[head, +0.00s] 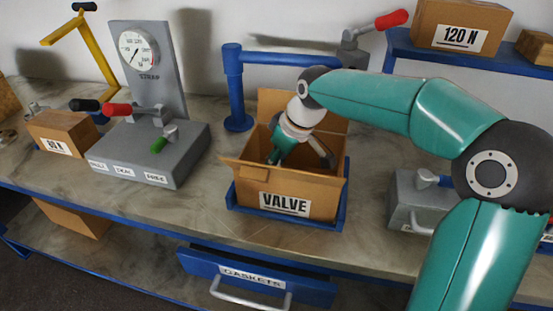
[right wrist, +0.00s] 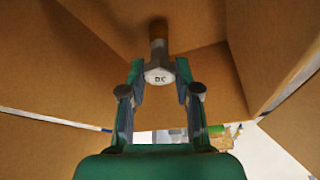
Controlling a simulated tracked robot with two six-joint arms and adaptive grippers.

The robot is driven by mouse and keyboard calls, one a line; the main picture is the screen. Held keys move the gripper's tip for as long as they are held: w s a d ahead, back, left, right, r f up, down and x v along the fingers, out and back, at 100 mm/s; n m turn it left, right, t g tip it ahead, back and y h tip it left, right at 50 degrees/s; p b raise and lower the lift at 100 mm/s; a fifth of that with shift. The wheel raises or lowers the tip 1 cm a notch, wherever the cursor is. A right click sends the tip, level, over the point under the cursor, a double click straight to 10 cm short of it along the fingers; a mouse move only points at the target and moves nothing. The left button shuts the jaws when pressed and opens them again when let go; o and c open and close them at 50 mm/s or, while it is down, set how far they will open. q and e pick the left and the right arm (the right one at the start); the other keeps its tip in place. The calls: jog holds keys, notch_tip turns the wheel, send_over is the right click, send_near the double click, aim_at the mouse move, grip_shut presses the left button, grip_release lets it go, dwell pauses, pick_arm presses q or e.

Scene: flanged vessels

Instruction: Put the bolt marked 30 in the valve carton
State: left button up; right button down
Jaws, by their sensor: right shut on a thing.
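The open valve carton (head: 262,191) sits in a blue tray on the bench, with its label facing front and its flaps spread. My right gripper (head: 281,150) reaches down into the carton's opening. In the right wrist view my right gripper (right wrist: 160,70) is shut on the bolt (right wrist: 158,74), holding its grey hexagonal head, with the shank pointing away into the carton. The mark on the head looks like an upside-down 30, small and blurred. Cardboard walls (right wrist: 85,65) surround the bolt. I cannot tell whether it touches the carton floor. My left gripper is not in view.
A blue post and rail (head: 237,85) stand behind the carton. A grey gauge stand (head: 150,150) is to its left, and a grey block with a handle (head: 405,200) to its right. The 120 N box (head: 460,25) sits on a blue shelf. A gaskets drawer (head: 255,278) lies below.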

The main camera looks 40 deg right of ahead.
jog(key=c, duration=0.7)
grip_release()
jog(key=shift+c, duration=0.2)
